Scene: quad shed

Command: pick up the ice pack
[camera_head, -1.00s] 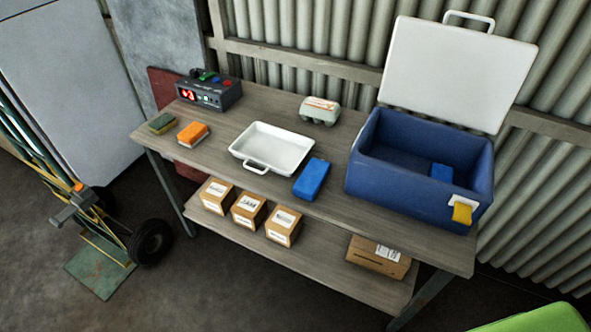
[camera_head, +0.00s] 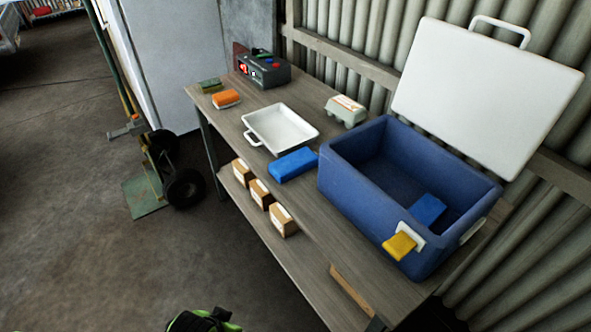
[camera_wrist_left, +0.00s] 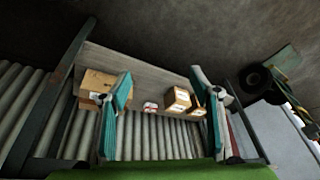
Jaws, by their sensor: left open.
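A flat blue ice pack (camera_head: 293,165) lies on the workbench between the white tray and the blue cooler in the head view. A second blue block (camera_head: 427,210), much like it, is inside the open cooler (camera_head: 345,185), near its front right corner. In the left wrist view my left gripper (camera_wrist_left: 160,75) is open, its two teal-padded fingers spread wide with nothing between them. That view looks at the bench's lower shelf, and no blue pack shows in it. My right gripper is in neither view.
The workbench (camera_head: 330,215) also holds a white tray (camera_head: 280,128), egg carton (camera_head: 345,110), black device (camera_head: 263,70) and two sponges. The cooler's white lid (camera_head: 485,95) stands raised. Cardboard boxes (camera_wrist_left: 177,98) are on the lower shelf. A hand truck (camera_head: 165,175) stands left; floor before the bench is clear.

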